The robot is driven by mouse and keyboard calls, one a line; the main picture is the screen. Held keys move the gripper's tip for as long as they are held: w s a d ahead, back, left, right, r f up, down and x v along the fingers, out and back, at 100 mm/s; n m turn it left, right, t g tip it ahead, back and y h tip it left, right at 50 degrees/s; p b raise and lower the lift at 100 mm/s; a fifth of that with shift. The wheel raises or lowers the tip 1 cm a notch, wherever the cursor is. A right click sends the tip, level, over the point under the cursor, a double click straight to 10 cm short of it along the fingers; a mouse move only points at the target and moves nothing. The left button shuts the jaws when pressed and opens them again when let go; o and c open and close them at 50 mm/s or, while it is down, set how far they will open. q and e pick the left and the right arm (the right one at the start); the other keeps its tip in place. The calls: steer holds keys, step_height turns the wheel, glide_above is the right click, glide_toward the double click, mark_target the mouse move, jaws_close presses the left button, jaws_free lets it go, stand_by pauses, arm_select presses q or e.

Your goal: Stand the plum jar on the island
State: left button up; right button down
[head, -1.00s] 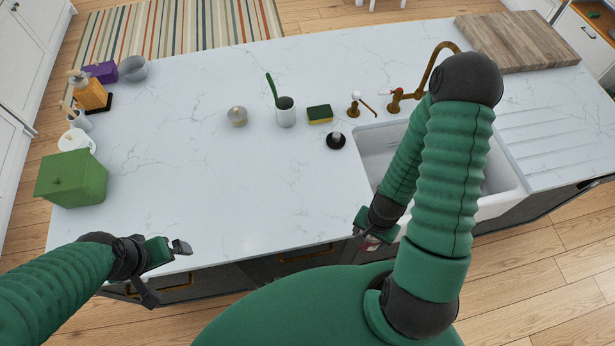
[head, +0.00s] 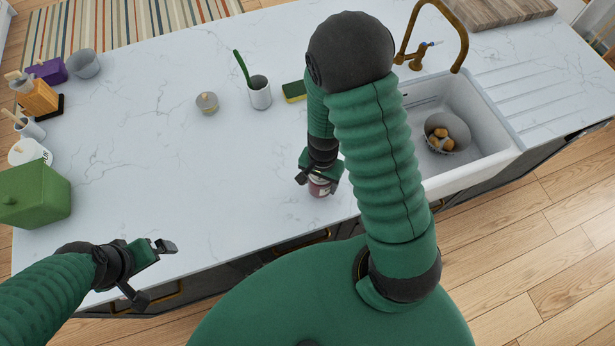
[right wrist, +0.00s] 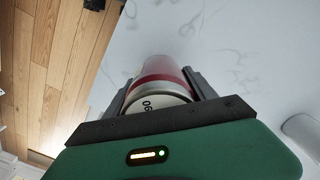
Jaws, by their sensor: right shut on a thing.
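The plum jar (head: 319,186) is a small jar with a dark red band and a pale lid, held at the island's front edge, left of the sink. In the right wrist view the jar (right wrist: 160,80) sits between the two fingers, its lid toward the camera. My right gripper (head: 318,178) is shut on it. I cannot tell whether the jar's base touches the worktop. The island (head: 190,170) has a white marbled top. My left gripper (head: 150,270) is open and empty over the island's front left edge.
A white sink (head: 480,110) with a bowl of brown items (head: 447,133) lies to the right. A grey-lidded pot (head: 207,103), a cup with a green brush (head: 259,93) and a sponge (head: 294,91) stand further back. A green box (head: 35,195) stands at left. The middle is clear.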

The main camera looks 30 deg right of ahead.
mark_target(306, 186)
steer(key=w, duration=0.1)
steer(key=w+a, duration=0.1)
steer(key=p, duration=0.1)
steer(key=shift+w+a+r, duration=0.15)
steer(key=shift+w+a, duration=0.1)
steer(key=shift+w, duration=0.15)
steer(key=shift+w+a+f, duration=0.2)
steer(key=shift+a, duration=0.05)
steer(key=f, duration=0.1)
steer(key=f+p, duration=0.1)
steer(key=f, duration=0.1)
steer(key=shift+w+a+f, duration=0.15)
steer(key=shift+a+f, duration=0.05)
steer(key=shift+w+d+f, duration=0.1)
steer(key=shift+d, duration=0.15)
steer(key=c, duration=0.5)
jaws_free()
steer(key=shift+o, duration=1)
steer(key=shift+s+d, duration=0.1)
steer(key=shift+s, duration=0.1)
arm_select(q)
steer(key=v, duration=0.2)
steer(key=shift+s+a+r, duration=0.2)
steer(key=shift+s+r, duration=0.05)
steer(key=shift+r, duration=0.15)
